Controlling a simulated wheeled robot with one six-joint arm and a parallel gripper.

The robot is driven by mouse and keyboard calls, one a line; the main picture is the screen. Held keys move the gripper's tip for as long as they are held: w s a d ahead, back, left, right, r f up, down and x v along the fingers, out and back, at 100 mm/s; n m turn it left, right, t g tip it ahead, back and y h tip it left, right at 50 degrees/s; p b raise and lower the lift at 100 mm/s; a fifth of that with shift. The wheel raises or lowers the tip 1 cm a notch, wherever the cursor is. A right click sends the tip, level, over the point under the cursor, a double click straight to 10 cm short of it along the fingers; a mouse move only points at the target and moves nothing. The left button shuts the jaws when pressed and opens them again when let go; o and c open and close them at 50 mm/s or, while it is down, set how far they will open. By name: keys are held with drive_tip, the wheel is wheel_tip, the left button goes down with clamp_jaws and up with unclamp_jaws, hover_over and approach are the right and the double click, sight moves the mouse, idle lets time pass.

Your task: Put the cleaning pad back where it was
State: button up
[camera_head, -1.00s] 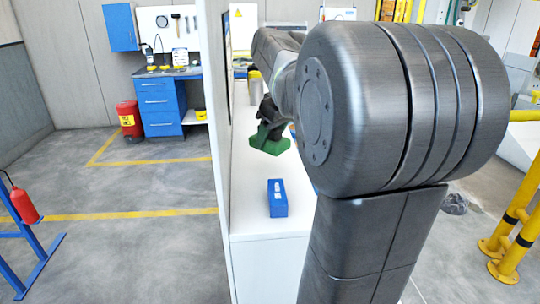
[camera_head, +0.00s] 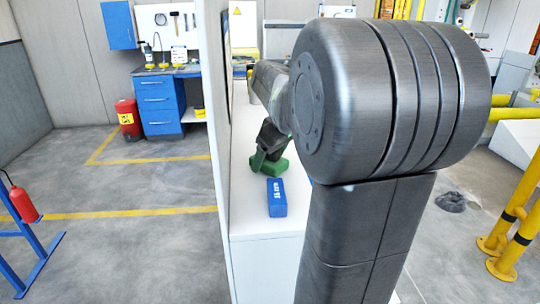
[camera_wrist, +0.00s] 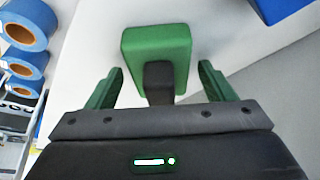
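The cleaning pad (camera_head: 277,168) is a green block with a dark handle. It appears to rest on the white counter (camera_head: 262,224), just behind a blue box. In the wrist view the pad (camera_wrist: 157,47) is ahead of my gripper (camera_wrist: 160,76), with its dark handle pointing back between the two green fingers. The fingers are apart, with a gap on each side of the handle. In the head view my gripper (camera_head: 266,150) is over the pad. My arm covers part of the counter to the right.
The blue box (camera_head: 277,198) with white lettering stands close in front of the pad. A wall panel (camera_head: 217,120) runs along the counter's left edge. Blue rolls (camera_wrist: 22,30) are on a rack at the left of the wrist view. The counter's front end is bare.

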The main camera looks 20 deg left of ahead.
drive_tip(key=shift+r, duration=0.1)
drive_tip(key=v, duration=1.2)
drive_tip(key=shift+b, duration=0.35)
drive_tip(key=shift+a+r, duration=0.1)
drive_tip(key=p+x, duration=0.1)
drive_tip(key=x, duration=1.1)
drive_tip(key=shift+w+r, duration=0.1)
drive_tip(key=shift+r, duration=1.7)
